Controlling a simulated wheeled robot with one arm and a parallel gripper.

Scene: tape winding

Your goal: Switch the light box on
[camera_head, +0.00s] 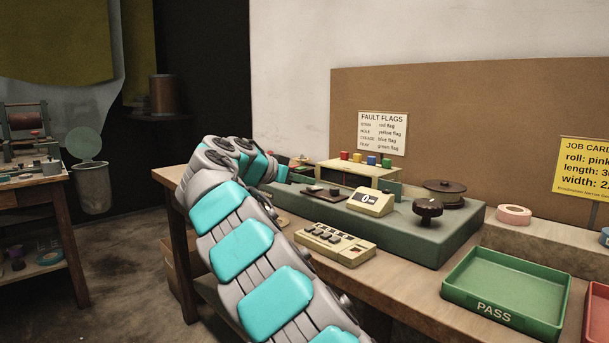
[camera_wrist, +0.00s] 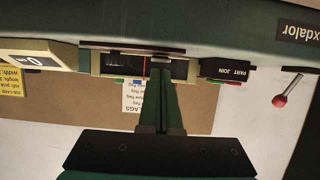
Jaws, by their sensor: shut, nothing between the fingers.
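The cream box (camera_head: 358,175) with several coloured flags on top looks like the light box. It stands at the back of the green machine. In the wrist view, which is upside down, its dark window (camera_wrist: 112,63) shows a thin red line. My gripper (camera_wrist: 160,72) is shut and empty, its fingertips in front of that window; contact cannot be told. In the head view my arm hides part of my gripper (camera_head: 287,174), left of the box. A lever with a red knob (camera_wrist: 281,101) shows at the right of the wrist view. I cannot tell which part is the light switch.
The green machine (camera_head: 455,236) carries a cream counter (camera_head: 371,202) and dark knobs. A cream keypad (camera_head: 335,243) sits in front. A PART JOIN block (camera_wrist: 226,69) is beside the window. A green PASS tray (camera_head: 505,288) and pink roll (camera_head: 514,214) are at right.

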